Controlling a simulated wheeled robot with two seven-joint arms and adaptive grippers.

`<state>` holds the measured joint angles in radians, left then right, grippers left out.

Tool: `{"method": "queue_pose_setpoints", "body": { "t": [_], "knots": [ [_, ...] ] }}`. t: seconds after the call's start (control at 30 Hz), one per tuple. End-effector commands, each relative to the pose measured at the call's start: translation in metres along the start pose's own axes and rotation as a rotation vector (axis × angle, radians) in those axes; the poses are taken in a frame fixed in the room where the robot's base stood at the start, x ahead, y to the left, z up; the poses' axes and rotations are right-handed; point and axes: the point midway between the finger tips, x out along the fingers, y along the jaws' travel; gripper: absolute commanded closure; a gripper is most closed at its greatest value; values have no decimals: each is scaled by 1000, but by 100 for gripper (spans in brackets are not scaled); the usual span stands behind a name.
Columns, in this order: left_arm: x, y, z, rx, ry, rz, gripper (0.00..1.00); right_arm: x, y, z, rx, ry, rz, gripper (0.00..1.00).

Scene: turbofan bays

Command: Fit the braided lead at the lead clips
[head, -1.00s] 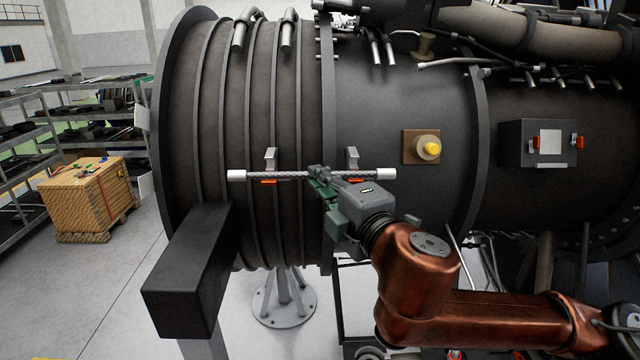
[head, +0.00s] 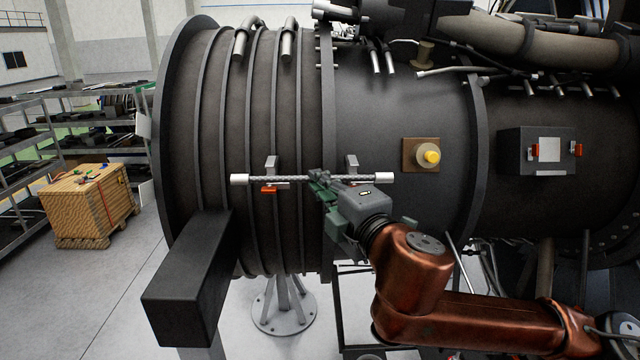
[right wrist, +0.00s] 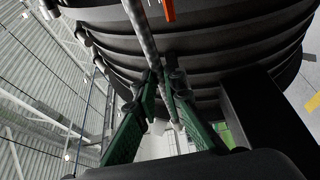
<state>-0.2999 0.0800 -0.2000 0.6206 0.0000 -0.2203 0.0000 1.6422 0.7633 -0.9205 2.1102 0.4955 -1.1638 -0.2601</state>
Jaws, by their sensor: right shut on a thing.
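The braided lead (head: 300,180), grey with white end sleeves, lies roughly level in front of the dark engine casing. My right gripper (head: 319,184) is shut on it near its middle; in the right wrist view the green fingers (right wrist: 165,85) close around the lead (right wrist: 143,35). The left lead clip (head: 272,163), a grey bracket with an orange tab (head: 268,190), stands behind the lead. The right lead clip (head: 351,162) is behind it too, its lower part hidden by lead and gripper. I cannot tell whether the lead touches either clip. My left gripper is out of view.
A dark block-shaped beam (head: 190,280) juts out at lower left. A yellow-capped fitting (head: 428,156) and a dark box with orange latches (head: 540,150) are on the casing to the right. A wooden crate (head: 90,210) stands on the floor at far left.

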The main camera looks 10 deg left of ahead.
Motion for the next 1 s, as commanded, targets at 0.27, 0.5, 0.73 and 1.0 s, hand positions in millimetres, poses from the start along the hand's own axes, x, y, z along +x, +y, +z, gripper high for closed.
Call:
{"method": "queue_pose_setpoints", "body": {
  "t": [0.27, 0.5, 0.73, 1.0],
  "knots": [
    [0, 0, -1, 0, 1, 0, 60, 0, 0, 0, 0, 0, 1, 100],
    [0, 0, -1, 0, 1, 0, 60, 1, 0, 0, 0, 0, 1, 100],
    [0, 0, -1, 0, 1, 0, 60, 4, 0, 1, 1, 1, 1, 100],
    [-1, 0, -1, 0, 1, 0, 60, 7, 0, 2, 1, 1, 1, 100]
  ]
}}
